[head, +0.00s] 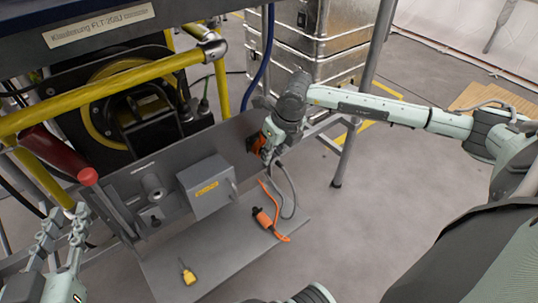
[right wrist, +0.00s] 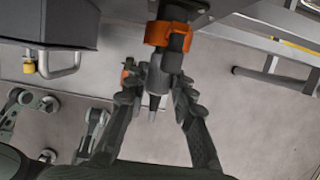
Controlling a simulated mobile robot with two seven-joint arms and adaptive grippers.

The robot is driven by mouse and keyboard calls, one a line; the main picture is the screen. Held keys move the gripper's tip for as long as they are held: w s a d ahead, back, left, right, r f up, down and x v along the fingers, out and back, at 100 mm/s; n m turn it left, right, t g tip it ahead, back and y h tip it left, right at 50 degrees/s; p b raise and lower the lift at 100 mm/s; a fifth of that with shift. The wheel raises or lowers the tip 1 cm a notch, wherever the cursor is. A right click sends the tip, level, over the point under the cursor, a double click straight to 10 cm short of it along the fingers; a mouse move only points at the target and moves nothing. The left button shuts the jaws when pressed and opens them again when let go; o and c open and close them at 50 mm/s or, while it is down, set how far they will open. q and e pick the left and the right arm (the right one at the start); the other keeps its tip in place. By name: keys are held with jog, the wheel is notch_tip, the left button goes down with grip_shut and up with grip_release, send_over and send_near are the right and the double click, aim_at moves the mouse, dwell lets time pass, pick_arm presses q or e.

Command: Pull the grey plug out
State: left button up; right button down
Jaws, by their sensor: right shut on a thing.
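The grey plug (right wrist: 163,75) points into an orange-collared fitting (right wrist: 168,36) on the metal panel (head: 235,130). My right gripper (right wrist: 158,88) is shut on the plug's body, one finger on each side. In the head view my right gripper (head: 266,142) hides most of the plug, and an orange part (head: 256,144) shows beside it. A grey cable (head: 291,190) hangs below the gripper. I cannot tell how deep the plug sits. My left gripper (head: 60,238) is open and empty at the lower left, with its two fingers apart.
An orange connector (head: 264,217) with an orange cable lies on the grey shelf (head: 230,245). A yellow padlock-like piece (head: 187,273) lies there too. A grey box (head: 207,187) juts from the panel. Yellow rails and a red handle (head: 88,176) stand at left; metal cases stand behind.

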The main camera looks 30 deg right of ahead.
aim_at(281, 164)
jog(key=shift+s+d, duration=0.15)
jog(key=shift+s, duration=1.7)
